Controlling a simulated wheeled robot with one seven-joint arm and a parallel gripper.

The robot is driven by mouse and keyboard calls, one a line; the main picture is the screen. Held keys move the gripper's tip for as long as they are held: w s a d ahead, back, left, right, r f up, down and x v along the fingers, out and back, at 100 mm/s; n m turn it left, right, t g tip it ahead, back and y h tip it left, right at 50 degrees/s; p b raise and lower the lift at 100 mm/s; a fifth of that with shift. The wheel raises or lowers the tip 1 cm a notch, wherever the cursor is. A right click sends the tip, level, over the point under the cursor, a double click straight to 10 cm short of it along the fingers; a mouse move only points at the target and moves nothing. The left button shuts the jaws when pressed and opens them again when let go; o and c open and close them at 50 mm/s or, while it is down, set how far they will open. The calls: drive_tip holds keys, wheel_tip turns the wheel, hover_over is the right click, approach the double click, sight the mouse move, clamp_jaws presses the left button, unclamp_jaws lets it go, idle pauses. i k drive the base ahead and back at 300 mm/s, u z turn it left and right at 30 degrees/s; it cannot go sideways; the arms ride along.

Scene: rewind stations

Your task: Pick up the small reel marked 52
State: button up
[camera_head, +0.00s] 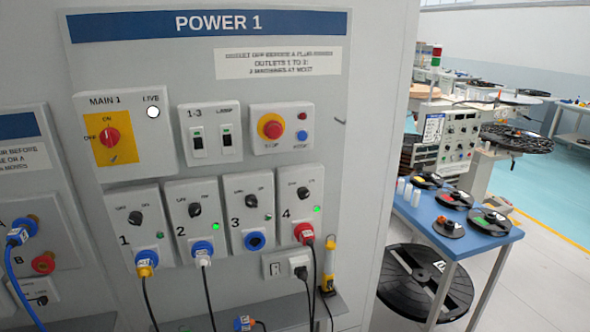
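Several small dark reels lie on a blue-topped table at the right: one at the back (426,180), one in the middle (454,199), one at the right (490,221) and one at the front (448,228). They carry coloured centres or labels. Their markings are too small to read, so I cannot tell which is marked 52. The blue table (476,242) stands beyond the right edge of the power cabinet. My gripper is not in view.
A grey power cabinet (365,95) with switches, sockets and hanging cables fills the left and middle. A large black reel (425,283) stands by the table legs. White cylinders (408,191) stand on the table. Machines are behind; open floor (530,270) is at right.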

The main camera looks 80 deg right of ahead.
sight(423, 182)
drive_tip(key=z, duration=5)
drive_tip(key=i, duration=5.7)
drive_tip(key=u, duration=1.05)
